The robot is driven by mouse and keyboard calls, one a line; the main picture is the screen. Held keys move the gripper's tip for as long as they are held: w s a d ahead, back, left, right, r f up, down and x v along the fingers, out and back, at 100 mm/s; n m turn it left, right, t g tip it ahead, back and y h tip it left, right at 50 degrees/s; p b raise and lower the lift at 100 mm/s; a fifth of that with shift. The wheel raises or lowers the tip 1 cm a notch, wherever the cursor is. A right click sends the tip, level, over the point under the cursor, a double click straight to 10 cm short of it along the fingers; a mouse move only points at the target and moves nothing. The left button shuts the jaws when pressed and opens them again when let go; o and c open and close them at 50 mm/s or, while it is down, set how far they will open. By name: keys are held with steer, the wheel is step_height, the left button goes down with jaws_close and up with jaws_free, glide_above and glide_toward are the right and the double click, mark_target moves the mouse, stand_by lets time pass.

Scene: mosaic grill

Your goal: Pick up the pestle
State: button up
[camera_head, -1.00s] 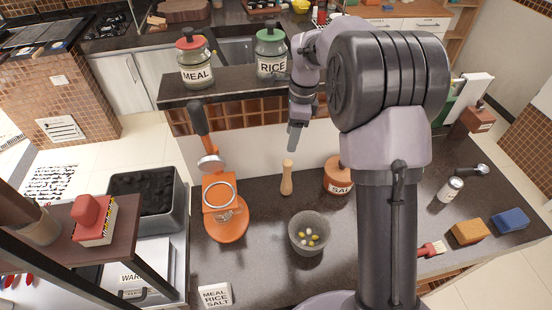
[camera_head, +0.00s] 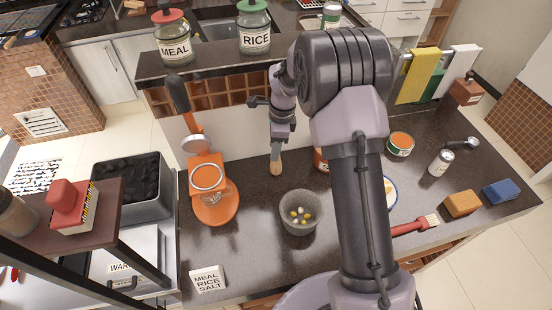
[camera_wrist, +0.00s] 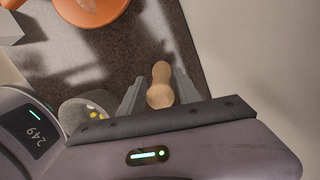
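The wooden pestle (camera_head: 275,168) stands upright on the dark counter, just left of and behind the grey mortar bowl (camera_head: 290,222), which holds several small yellow and white pieces. My gripper (camera_head: 277,150) points down over the pestle and hides its upper part in the head view. In the wrist view, the pestle (camera_wrist: 160,90) sits between the two fingers of my gripper (camera_wrist: 160,88). The fingers look open, with a narrow gap beside the pestle. The mortar (camera_wrist: 72,112) shows at the lower left there, partly hidden by my gripper body.
An orange salt pot (camera_head: 320,160) stands close on the right, partly hidden by my arm. The front left counter is mostly clear.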

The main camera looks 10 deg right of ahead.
jaws_close()
